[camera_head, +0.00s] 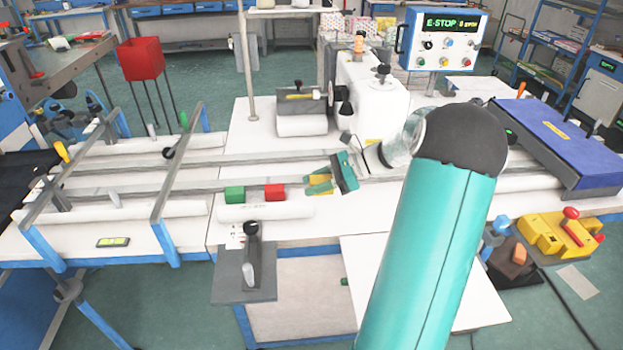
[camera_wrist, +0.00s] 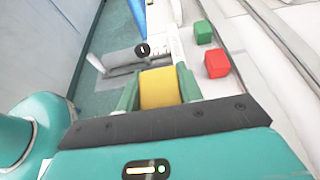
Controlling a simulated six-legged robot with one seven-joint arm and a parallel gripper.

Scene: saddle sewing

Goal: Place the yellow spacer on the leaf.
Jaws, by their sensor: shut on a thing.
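The yellow spacer (camera_wrist: 160,90) is a block between the two fingers of my gripper (camera_wrist: 158,85) in the wrist view. My gripper is shut on it. In the head view, my gripper (camera_head: 330,180) is above the white bench, just right of a red block, and a little of the yellow spacer (camera_head: 319,187) shows. I cannot tell for sure which surface is the leaf. A white flat panel (camera_head: 365,262) at the bench's front edge may be it; my arm hides part of it.
The red block (camera_head: 274,192) and a green block (camera_head: 234,194) stand left of my gripper. A grey plate with a black-knobbed lever (camera_head: 250,262) juts out at the front. Rails run along the bench, with a sewing machine (camera_head: 375,100) behind.

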